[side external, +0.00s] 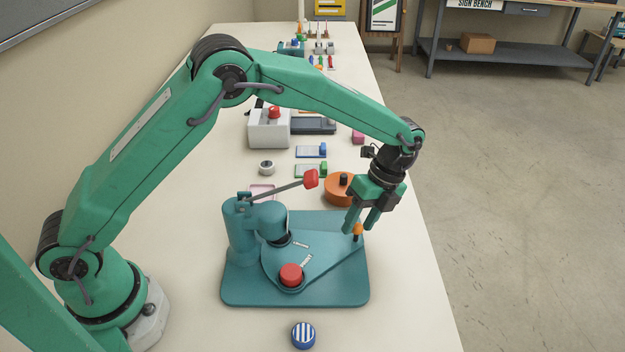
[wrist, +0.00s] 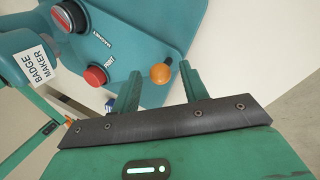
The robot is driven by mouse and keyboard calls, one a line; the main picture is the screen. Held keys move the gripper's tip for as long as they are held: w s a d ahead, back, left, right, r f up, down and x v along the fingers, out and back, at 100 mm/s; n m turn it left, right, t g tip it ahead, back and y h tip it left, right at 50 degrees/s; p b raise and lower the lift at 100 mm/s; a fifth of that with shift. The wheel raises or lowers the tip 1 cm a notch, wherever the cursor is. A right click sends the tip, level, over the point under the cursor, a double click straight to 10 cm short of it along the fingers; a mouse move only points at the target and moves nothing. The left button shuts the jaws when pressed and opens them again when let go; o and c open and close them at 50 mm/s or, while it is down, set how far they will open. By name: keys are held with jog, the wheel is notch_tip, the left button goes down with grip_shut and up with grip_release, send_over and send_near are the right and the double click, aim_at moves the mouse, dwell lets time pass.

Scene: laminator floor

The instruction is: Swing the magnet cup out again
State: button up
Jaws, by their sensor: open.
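The teal badge maker (side external: 240,235) stands on its base plate (side external: 330,292). Its swing plate (side external: 318,262) carries two labelled cups. The magnet cup (wrist: 70,17) sits at the press head, mostly hidden by it in the side view. The print cup, with a red top (side external: 291,274), is swung out at the front; it also shows in the wrist view (wrist: 95,76). An orange knob (side external: 357,230) stands on a dark post at the plate's right end. My gripper (side external: 359,227) is open around the knob, with a fingertip on either side and gaps visible in the wrist view.
The press lever with its red grip (side external: 311,178) is raised. An orange round container (side external: 338,190) stands just behind my gripper. A blue-striped badge (side external: 303,335) lies in front of the base. The bench (side external: 400,300) is clear at front right.

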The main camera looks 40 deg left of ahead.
grip_shut()
jog(key=shift+s+d+m, duration=0.55)
jog(key=shift+d+m, duration=0.2)
jog(key=shift+m, duration=0.3)
jog(key=shift+s+d+m, duration=0.55)
jog(key=shift+d+m, duration=0.2)
jog(key=shift+m, duration=0.3)
grip_release()
jog(key=shift+r, duration=0.1)
jog(key=v, duration=0.7)
jog(key=shift+r, duration=0.3)
